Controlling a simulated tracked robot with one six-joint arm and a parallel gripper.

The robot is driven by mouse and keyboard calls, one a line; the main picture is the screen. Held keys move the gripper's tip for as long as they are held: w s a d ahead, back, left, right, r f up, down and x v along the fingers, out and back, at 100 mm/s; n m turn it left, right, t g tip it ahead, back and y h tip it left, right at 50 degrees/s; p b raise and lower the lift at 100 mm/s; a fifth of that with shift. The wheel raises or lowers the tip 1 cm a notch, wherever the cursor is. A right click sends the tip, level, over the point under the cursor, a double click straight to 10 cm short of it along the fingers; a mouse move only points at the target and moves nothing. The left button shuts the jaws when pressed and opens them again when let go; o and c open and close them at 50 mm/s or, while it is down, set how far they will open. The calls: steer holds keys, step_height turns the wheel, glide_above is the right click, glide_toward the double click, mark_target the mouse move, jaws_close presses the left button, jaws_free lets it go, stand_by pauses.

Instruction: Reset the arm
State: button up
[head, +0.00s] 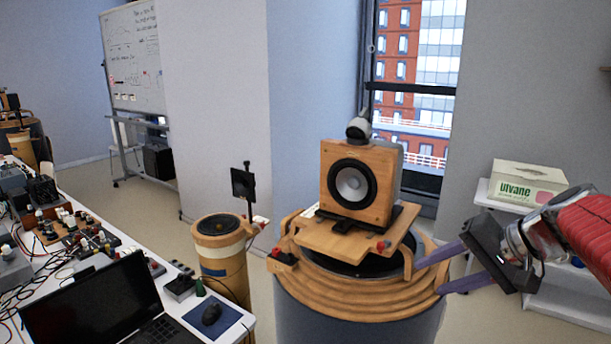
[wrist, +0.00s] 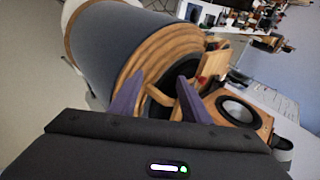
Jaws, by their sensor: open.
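My gripper (head: 428,274) comes in from the right in the head view. Its two purple fingers are spread apart with nothing between them. The fingertips are at the right edge of the round wooden turntable (head: 350,309); I cannot tell whether they touch it. In the wrist view the fingers (wrist: 158,92) point at the turntable rim (wrist: 150,55). A wooden speaker (head: 360,185) with a grey cone stands on a wooden board (head: 335,240) on top of the turntable. The speaker also shows in the wrist view (wrist: 262,119), to the right of the fingers.
A table with a laptop (head: 95,305), a mouse (head: 211,314) and electronics fills the left. A wooden drum stand (head: 224,265) stands between table and turntable. A white shelf (head: 570,305) with a white and green box (head: 527,184) is behind my arm. A whiteboard (head: 133,58) stands far back.

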steer(key=s+a+f+n+h, duration=0.3)
steer(key=s+a+f, duration=0.1)
steer(key=s, duration=0.5)
steer(key=s+a+f+n+h, duration=0.3)
steer(key=s+a+f+n, duration=0.1)
steer(key=s, duration=0.5)
steer(key=shift+s+a+f+g, duration=0.35)
steer(key=shift+a+f, duration=0.3)
steer(key=shift+a, duration=0.3)
steer(key=shift+w, duration=0.1)
stand_by(0.7)
